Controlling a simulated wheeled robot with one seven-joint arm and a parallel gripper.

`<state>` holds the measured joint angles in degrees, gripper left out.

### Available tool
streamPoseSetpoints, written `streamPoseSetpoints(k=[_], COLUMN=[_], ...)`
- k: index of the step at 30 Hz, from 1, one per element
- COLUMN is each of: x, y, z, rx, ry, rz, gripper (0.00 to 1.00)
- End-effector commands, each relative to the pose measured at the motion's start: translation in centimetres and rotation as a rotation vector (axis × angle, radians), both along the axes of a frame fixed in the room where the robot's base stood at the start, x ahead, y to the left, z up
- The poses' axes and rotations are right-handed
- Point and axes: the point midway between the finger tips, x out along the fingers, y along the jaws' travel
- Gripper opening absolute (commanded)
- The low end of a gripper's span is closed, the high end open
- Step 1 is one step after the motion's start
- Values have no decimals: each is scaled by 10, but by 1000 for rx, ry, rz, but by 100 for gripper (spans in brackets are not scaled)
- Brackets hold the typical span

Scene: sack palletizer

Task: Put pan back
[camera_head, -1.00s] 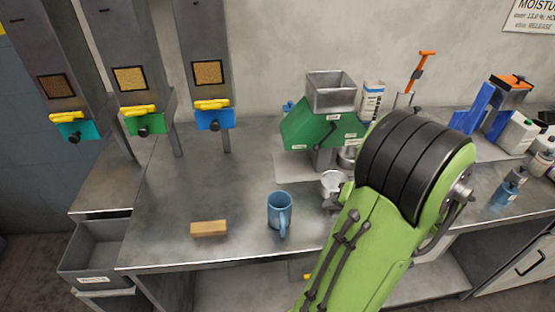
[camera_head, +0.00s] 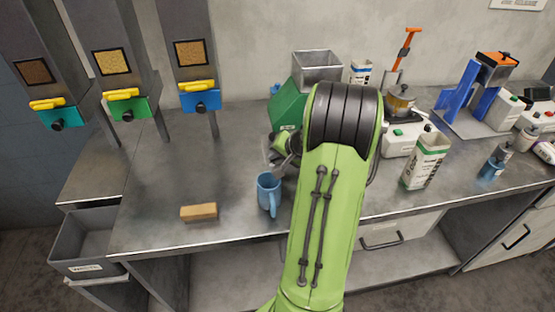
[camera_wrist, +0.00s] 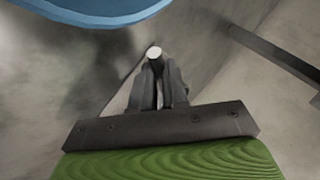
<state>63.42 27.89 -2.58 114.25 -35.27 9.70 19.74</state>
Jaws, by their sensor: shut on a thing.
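My gripper (camera_wrist: 160,92) shows in the wrist view with its fingers closed around a thin piece with a round pale end, which I take to be part of the pan (camera_wrist: 153,53). The rest of the pan cannot be made out there. In the head view my gripper (camera_head: 284,160) is at the left of my green arm, above the bench, behind the blue mug and in front of the green grinder. A small grey metal shape there may be the pan, but my arm and gripper mostly hide it.
The blue mug (camera_head: 268,194) stands close by; a blue curved edge shows at the wrist view's top left. A wooden block (camera_head: 199,211) lies to its left. The green grinder (camera_head: 288,108) with its hopper is behind. The bench's left middle is clear.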

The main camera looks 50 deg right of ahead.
Motion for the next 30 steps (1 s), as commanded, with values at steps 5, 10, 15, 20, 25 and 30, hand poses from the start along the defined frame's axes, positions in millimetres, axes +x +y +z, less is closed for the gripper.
streamPoseSetpoints(k=[5, 10, 15, 20, 25, 30], x=[0, 0, 0, 0, 0, -18], y=[0, 0, 0, 0, 0, 1], z=[-7, -10, -10, -10, -8, 16], rx=[-2, -2, -1, -1, -1, -4], ry=[-1, -1, -1, -1, -1, -2], rz=[1, 1, 2, 2, 2, -3], gripper=[0, 0, 34, 39, 39, 39])
